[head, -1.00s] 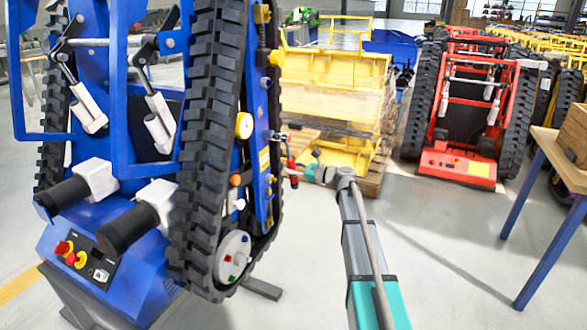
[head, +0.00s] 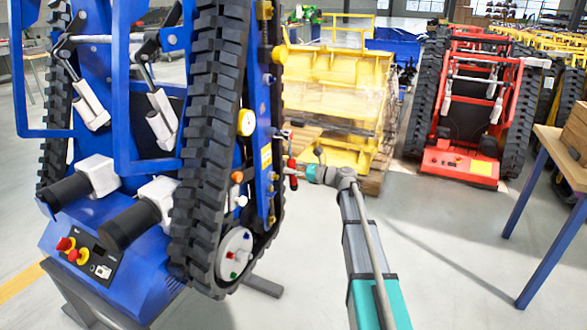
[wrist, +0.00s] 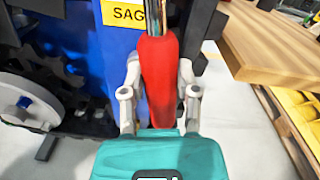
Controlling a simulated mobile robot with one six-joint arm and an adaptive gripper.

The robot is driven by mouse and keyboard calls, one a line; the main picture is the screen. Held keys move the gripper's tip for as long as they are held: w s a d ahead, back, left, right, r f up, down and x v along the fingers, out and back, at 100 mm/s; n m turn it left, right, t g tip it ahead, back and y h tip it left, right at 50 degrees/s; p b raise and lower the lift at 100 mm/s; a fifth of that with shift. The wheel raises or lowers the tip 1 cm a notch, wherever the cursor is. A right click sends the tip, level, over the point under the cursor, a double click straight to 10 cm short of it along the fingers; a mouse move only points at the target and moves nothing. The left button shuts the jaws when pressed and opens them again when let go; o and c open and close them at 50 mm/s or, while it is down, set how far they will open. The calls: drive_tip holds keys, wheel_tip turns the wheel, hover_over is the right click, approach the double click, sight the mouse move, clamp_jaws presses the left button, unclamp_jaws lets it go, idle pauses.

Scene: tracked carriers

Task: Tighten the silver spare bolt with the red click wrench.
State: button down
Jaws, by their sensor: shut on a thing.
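The red click wrench (head: 292,176) stands nearly upright beside the right flank of the blue tracked carrier (head: 262,105). My gripper (head: 299,172) is shut on its red handle. In the wrist view the handle (wrist: 158,80) lies between both fingers of my gripper (wrist: 158,72), with the silver shaft running up out of the frame. The wrench's upper end is close to small fittings on the blue side plate; I cannot tell whether it touches one. The silver spare bolt cannot be told apart with certainty among these small fittings.
The carrier's black track (head: 212,140) stands left of my gripper. A yellow machine (head: 345,80) on a pallet is behind, and a red tracked carrier (head: 460,165) is further right. A wooden table (head: 563,160) is at the right. The floor between is clear.

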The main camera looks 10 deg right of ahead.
drive_tip(key=shift+s+a, duration=0.1)
drive_tip(key=shift+s, duration=0.05)
drive_tip(key=shift+s+a+m, duration=0.3)
drive_tip(key=shift+s+m, duration=0.1)
drive_tip(key=shift+m, duration=0.2)
drive_tip(key=shift+s+a, duration=0.1)
drive_tip(key=shift+s+a+f+m, duration=0.1)
drive_tip(key=shift+s+a+m, duration=0.25)
drive_tip(key=shift+m, duration=0.25)
drive_tip(key=shift+s, duration=0.15)
idle(0.3)
drive_tip(key=shift+s+a+m, duration=0.35)
drive_tip(key=shift+s+m, duration=0.1)
drive_tip(key=shift+m, duration=0.15)
drive_tip(key=shift+s+a+m, duration=0.4)
drive_tip(key=shift+s+m, duration=0.1)
drive_tip(key=shift+m, duration=0.1)
